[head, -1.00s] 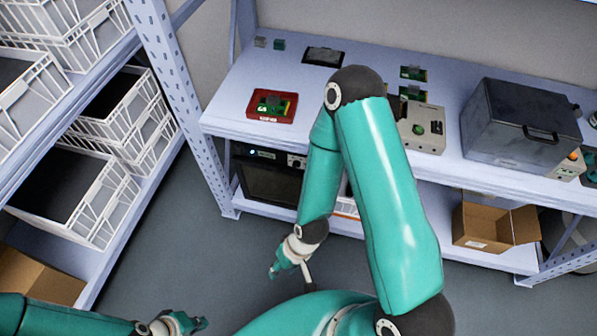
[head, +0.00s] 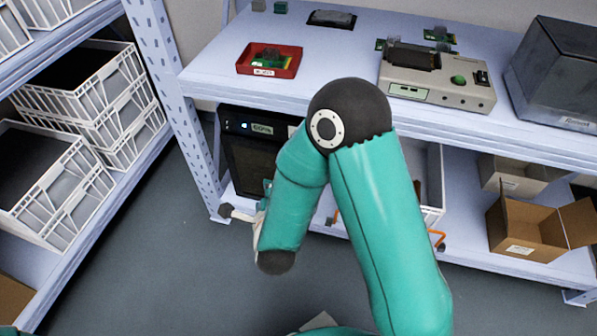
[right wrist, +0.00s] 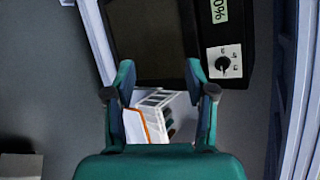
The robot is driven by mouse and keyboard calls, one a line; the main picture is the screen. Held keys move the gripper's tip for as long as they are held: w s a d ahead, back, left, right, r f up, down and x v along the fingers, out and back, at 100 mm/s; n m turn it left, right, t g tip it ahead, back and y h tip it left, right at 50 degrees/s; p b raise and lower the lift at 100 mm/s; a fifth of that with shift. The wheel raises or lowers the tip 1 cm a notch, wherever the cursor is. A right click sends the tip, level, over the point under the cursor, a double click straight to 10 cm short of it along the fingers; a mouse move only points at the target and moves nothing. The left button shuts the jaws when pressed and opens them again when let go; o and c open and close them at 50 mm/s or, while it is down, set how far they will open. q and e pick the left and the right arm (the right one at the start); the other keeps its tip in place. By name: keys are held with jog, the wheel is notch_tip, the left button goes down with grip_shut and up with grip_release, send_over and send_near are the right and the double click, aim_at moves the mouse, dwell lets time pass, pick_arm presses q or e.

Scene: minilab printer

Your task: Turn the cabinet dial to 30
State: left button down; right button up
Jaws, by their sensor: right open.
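The cabinet is a black box (head: 236,118) with a dark front on the lower shelf, partly hidden behind my right arm in the head view. In the right wrist view its dark front panel (right wrist: 150,40) fills the top, and the dial (right wrist: 222,63) is a black knob on a white plate to the right of it. The dial's marks are too small to read. A pale green label ending in 0% (right wrist: 220,10) is above the dial. My right gripper (right wrist: 160,80) is open and empty in front of the cabinet, left of the dial and apart from it. My left gripper is out of view.
A red tray (head: 285,68) with a green board and a grey test device (head: 440,92) stand on the upper shelf. An open cardboard box (head: 530,240) is on the lower shelf at right. White crates (head: 60,205) fill the left rack. The floor between is clear.

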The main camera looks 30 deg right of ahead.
jog(key=s+d+m+t+h+b, duration=0.25)
jog(key=d+m+h+b, duration=0.4)
jog(key=m+b, duration=0.75)
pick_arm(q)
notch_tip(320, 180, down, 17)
pick_arm(e)
jog(key=w+d+m+h, duration=0.1)
jog(key=w+d, duration=0.8)
jog(key=w, duration=0.2)
jog(key=shift+w+r+g, duration=0.25)
jog(key=shift+w+g, duration=0.1)
jog(key=shift+c, duration=0.3)
grip_shut()
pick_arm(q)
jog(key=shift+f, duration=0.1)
pick_arm(e)
jog(key=shift+d, duration=0.1)
